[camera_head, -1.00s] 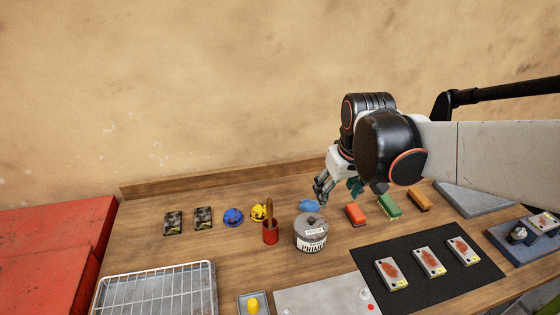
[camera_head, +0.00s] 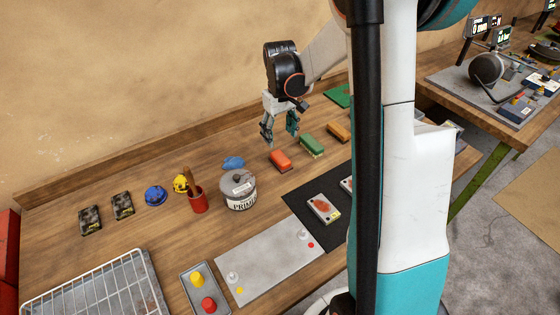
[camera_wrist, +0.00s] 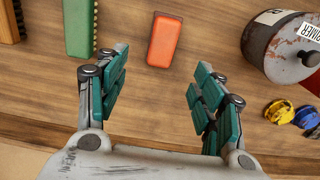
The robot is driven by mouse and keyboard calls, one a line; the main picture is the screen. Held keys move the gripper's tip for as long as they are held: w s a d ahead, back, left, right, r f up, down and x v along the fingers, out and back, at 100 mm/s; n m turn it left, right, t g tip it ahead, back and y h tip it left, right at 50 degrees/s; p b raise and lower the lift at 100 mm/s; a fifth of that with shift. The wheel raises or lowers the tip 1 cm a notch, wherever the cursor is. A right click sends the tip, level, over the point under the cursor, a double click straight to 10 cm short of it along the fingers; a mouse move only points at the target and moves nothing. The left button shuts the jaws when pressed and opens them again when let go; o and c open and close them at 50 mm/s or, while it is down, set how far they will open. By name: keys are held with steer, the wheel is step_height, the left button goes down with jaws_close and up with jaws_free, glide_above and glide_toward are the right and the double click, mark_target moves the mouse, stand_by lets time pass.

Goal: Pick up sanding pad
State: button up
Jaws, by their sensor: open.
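A red-orange block (camera_head: 280,160) lies on the wooden bench between the primer pot and a green block (camera_head: 312,145); which block is the sanding pad is not marked. In the wrist view the red-orange block (camera_wrist: 164,40) shows a smooth top and lies ahead between the fingers. The green block (camera_wrist: 79,27) shows bristles along one edge there. An orange-brown block (camera_head: 338,132) lies beyond the green one. My gripper (camera_head: 280,138) is open and empty, behind and above the red-orange block; its spread fingers also fill the wrist view (camera_wrist: 160,70).
A grey primer pot (camera_head: 238,190) stands left of the red-orange block, with a blue item (camera_head: 233,162) behind it. A red cup (camera_head: 198,202) with a wooden handle stands further left. A black mat (camera_head: 296,208) with rusty plates lies in front. Bare wood surrounds the blocks.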

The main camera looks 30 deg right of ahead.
mark_target(280, 157)
step_height(280, 157, down, 5)
steer(key=shift+f+b, duration=0.1)
steer(key=shift+b, duration=0.45)
steer(key=f, duration=0.1)
steer(key=f+b, duration=0.1)
steer(key=f, duration=0.1)
steer(key=f+b, duration=0.1)
steer(key=f, duration=0.1)
steer(key=shift+s+a, duration=0.15)
steer(key=shift+s, duration=0.25)
steer(key=c, duration=1.2)
steer(key=shift+c, duration=0.2)
step_height(280, 157, up, 20)
steer(key=p, duration=0.5)
steer(key=shift+p, duration=0.3)
steer(key=shift+o, duration=1.1)
